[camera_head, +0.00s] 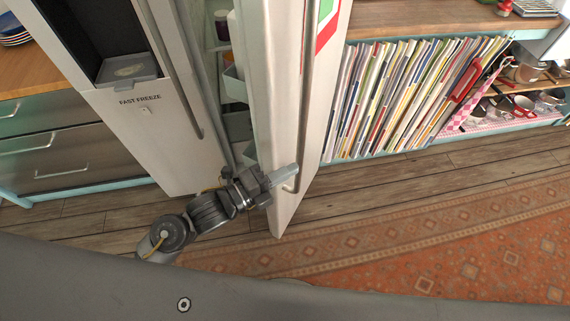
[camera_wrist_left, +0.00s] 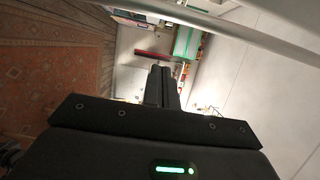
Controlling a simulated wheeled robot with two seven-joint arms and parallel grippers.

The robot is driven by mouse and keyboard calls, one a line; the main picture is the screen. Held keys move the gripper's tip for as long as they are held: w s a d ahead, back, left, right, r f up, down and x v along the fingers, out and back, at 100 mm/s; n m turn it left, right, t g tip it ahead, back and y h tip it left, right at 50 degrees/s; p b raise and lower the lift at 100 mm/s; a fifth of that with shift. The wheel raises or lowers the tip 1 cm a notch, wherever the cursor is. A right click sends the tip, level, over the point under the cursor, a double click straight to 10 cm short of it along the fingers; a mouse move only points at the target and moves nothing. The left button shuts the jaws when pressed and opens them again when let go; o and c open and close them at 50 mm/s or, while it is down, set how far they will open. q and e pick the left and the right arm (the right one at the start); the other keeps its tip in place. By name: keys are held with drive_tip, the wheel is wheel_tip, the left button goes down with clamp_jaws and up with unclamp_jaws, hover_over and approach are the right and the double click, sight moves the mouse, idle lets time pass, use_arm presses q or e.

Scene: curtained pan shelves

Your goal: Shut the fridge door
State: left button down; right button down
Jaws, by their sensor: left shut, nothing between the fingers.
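The fridge door (camera_head: 268,75) stands open in the head view, swung out toward me, with shelves and tubs showing in the gap to its left. A long vertical handle (camera_head: 306,90) runs down its face. My left gripper (camera_head: 288,174) is shut and empty. Its fingers overlap the lower end of the handle in the picture; I cannot tell whether they touch it. In the left wrist view the shut fingers (camera_wrist_left: 161,84) point away from me, with a pale panel (camera_wrist_left: 275,90) to the right. My right gripper is not in view.
The freezer side (camera_head: 150,125), with a dispenser, stands left of the gap. A patterned rug (camera_head: 460,240) covers the open floor.

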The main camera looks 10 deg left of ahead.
sight(301, 149)
use_arm(q)
drive_tip(key=w+d+p, duration=0.1)
drive_tip(key=w, duration=0.1)
drive_tip(key=w+p, duration=0.1)
drive_tip(key=w, duration=0.1)
drive_tip(key=w+d+p, duration=0.1)
drive_tip(key=w, duration=0.2)
drive_tip(key=shift+d, duration=0.3)
